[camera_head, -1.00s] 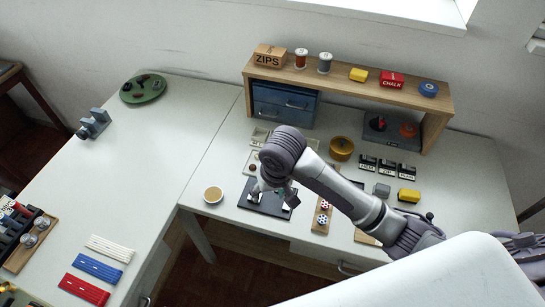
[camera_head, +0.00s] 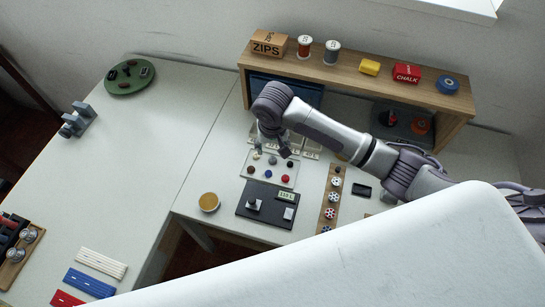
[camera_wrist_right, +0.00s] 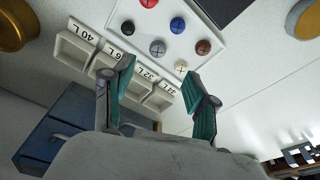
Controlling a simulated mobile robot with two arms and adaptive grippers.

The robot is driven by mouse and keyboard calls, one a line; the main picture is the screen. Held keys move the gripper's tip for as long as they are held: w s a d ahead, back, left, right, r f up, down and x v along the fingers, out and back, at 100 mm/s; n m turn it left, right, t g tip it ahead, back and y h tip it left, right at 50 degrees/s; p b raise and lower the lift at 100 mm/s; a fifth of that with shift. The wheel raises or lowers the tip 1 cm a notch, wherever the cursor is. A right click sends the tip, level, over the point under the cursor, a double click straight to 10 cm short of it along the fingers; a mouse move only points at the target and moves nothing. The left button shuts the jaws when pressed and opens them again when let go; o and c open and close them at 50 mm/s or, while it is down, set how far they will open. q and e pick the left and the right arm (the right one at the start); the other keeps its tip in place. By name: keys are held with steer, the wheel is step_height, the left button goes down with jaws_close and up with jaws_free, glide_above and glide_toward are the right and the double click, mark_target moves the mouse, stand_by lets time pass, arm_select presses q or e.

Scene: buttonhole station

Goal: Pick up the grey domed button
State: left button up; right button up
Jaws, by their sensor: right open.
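The grey domed button (camera_wrist_right: 158,48) lies on a white button tray (camera_wrist_right: 193,40) among several other buttons. In the wrist view it sits just past my right gripper's fingertips, roughly midway between them. My right gripper (camera_wrist_right: 160,67) is open and empty. In the head view the right gripper (camera_head: 272,150) hangs over the far edge of the white tray (camera_head: 262,184), and the grey button (camera_head: 272,160) shows close in front of its fingers. My left gripper is not in view.
Labelled compartments (camera_wrist_right: 108,62) lie under and beside the fingers. A cream button (camera_wrist_right: 181,66) is close to one fingertip; a brown button (camera_wrist_right: 203,47) and a blue button (camera_wrist_right: 177,25) are near. A wooden shelf (camera_head: 350,80) stands behind. A black mat (camera_head: 272,216) lies in front.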

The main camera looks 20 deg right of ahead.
mark_target(273, 159)
steer(key=shift+w+f, duration=0.2)
steer(key=shift+f, duration=1)
steer(key=shift+w+d+f, duration=0.1)
steer(key=shift+w+f, duration=0.05)
steer(key=shift+f, duration=0.15)
steer(key=f, duration=0.2)
steer(key=f+p, duration=0.1)
steer(key=f, duration=0.1)
steer(key=shift+w+d, duration=0.15)
steer(key=shift+w, duration=0.05)
steer(key=shift+f, duration=0.4)
steer(key=shift+w+f, duration=0.1)
steer(key=shift+f, duration=0.05)
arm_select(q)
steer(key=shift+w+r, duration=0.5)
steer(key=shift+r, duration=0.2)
arm_select(e)
steer(key=c, duration=0.8)
